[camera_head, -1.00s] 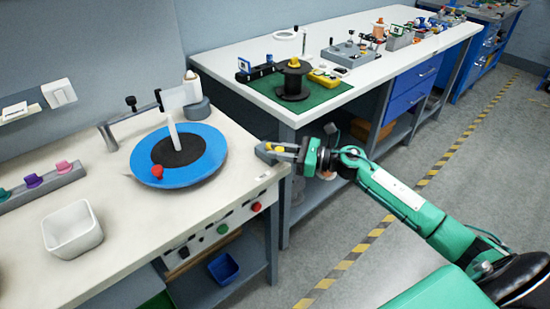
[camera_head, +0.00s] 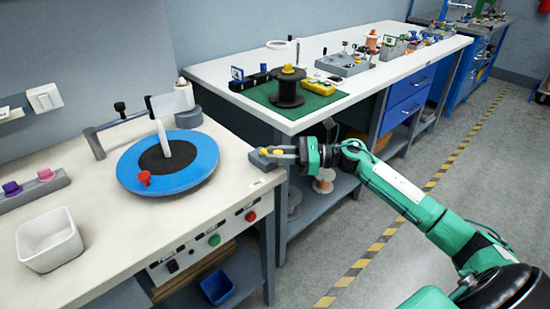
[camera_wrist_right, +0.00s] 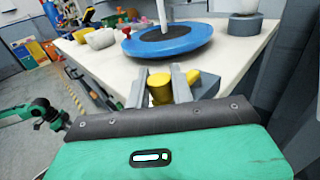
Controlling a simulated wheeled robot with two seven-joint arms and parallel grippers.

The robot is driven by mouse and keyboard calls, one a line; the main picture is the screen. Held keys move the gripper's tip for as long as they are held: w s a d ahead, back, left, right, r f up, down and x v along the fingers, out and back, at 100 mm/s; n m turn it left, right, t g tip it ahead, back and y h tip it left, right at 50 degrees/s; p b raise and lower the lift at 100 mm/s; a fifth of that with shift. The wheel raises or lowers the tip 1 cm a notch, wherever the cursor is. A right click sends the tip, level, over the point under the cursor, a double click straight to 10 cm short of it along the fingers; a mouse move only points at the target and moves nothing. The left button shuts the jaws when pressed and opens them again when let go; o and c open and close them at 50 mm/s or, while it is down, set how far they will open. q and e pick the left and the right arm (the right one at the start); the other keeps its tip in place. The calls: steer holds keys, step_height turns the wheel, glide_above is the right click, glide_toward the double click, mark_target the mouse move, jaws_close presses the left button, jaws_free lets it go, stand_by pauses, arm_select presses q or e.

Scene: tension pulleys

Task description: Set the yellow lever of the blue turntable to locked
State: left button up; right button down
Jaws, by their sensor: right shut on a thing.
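The blue turntable (camera_head: 205,158) lies on the near white bench, with a black centre, a white post and a red knob (camera_head: 144,178) on its rim. It also shows in the wrist view (camera_wrist_right: 190,42). The yellow lever (camera_wrist_right: 160,88) is on a grey block (camera_wrist_right: 207,86) at the bench's right corner. My right gripper (camera_head: 277,152) is at this corner, shut on the yellow lever, with one finger on each side of it in the wrist view. The fingers partly hide the lever.
A white bin (camera_head: 48,240) stands on the near bench (camera_head: 105,225). Buttons, one green (camera_head: 214,240) and one red (camera_head: 251,216), are on its front. A second bench (camera_head: 235,63) behind carries a black spool (camera_head: 288,88) on a green mat. The floor at right is open.

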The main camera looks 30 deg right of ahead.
arm_select(q)
steer(key=shift+r, duration=0.25)
arm_select(e)
steer(key=c, duration=1.3)
jaws_free()
steer(key=shift+o, duration=0.2)
steer(key=shift+s+d+f, duration=0.15)
steer(key=shift+s+d, duration=0.15)
steer(key=shift+d, duration=0.2)
arm_select(q)
steer(key=shift+t, duration=0.3)
step_height(320, 180, up, 5)
steer(key=shift+s+f+b, duration=0.1)
steer(key=shift+f+b, duration=0.1)
steer(key=shift+b, duration=0.9)
arm_select(e)
steer(key=v, duration=1.2)
steer(key=shift+d, duration=0.35)
arm_select(q)
steer(key=shift+f, duration=0.2)
arm_select(e)
steer(key=shift+s, duration=0.15)
